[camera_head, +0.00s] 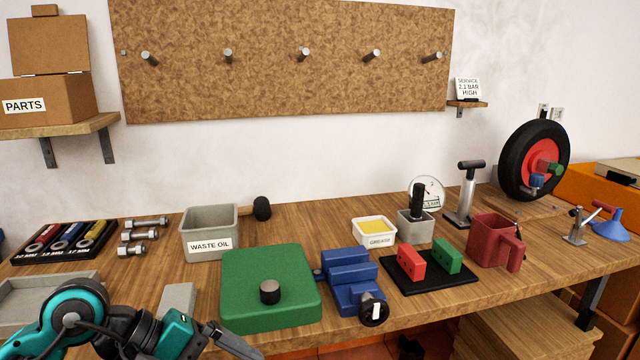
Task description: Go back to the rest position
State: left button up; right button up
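My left arm (78,310) comes in at the bottom left, teal and black, bent over the front left of the workbench. My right arm and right gripper are not in view.
On the wooden workbench (330,222) stand a waste oil bin (209,246), a green box (270,275) with a dark knob, a blue vise (350,280), a black mat (430,279) with red and green blocks, and a red mug (488,243). A grey tray (42,302) is near my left arm.

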pick_arm(q)
jog(key=d+r+n+t+h+p, duration=0.1)
jog(key=d+r+n+t+h, duration=0.3)
jog(key=n, duration=0.7)
jog(key=d+r+n+t+h, duration=0.25)
jog(key=n+h, duration=0.35)
jog(key=n, duration=0.4)
jog(key=a+f+n+t+y+p, duration=0.1)
jog(key=a+f+n+t+y, duration=0.5)
jog(key=n, duration=1)
jog(key=a+f+n+t+y+p, duration=0.1)
jog(key=a+f+n+t+y, duration=0.3)
jog(key=f+n+y, duration=0.8)
jog(key=s+a+f+n+g+h, duration=0.1)
jog(key=s+f+n+g, duration=0.6)
jog(key=n, duration=0.6)
jog(key=shift+s+a+f, duration=0.3)
jog(key=shift+s+f, duration=0.15)
jog(key=shift+f, duration=0.4)
